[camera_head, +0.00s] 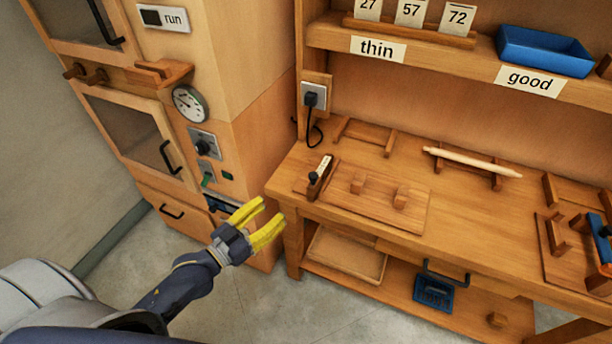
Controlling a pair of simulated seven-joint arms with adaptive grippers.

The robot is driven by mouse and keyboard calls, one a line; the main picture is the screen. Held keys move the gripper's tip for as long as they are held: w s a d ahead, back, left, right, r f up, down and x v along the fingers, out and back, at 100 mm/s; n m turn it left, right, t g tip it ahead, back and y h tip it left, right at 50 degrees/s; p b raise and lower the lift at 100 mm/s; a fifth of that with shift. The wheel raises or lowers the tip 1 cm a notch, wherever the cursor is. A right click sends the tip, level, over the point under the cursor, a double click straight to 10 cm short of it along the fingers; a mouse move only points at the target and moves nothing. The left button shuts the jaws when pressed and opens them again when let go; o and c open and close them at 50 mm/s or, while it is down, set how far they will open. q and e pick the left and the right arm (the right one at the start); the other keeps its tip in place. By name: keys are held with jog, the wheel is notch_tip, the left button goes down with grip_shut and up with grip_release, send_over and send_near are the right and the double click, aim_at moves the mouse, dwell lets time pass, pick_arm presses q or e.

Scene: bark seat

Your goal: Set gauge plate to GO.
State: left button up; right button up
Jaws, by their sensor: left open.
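My left gripper (272,210), with two yellow fingers, is open and empty. It appears in front of the left end of the wooden workbench (450,190), and I see no contact with anything. On the bench's left end is a wooden board (372,207) with two upright wooden blocks. At its left edge is a small dark piece with a white label (321,169), which may be the gauge plate. Its lettering is too small to read, so I cannot tell its setting. My right gripper is not in view.
A wooden cabinet (245,70) with a dial (189,103) and knob stands left. A pale rod (472,161) rests on a bench rack. A blue tray (545,50) sits on the shelf above the "good" label. A blue basket (433,291) is below the bench.

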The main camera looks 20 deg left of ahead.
aim_at(310, 179)
pick_arm(q)
jog(key=x, duration=1.7)
jog(key=shift+w, duration=0.25)
jog(key=shift+c, duration=0.6)
grip_shut()
jog(key=shift+r, duration=0.1)
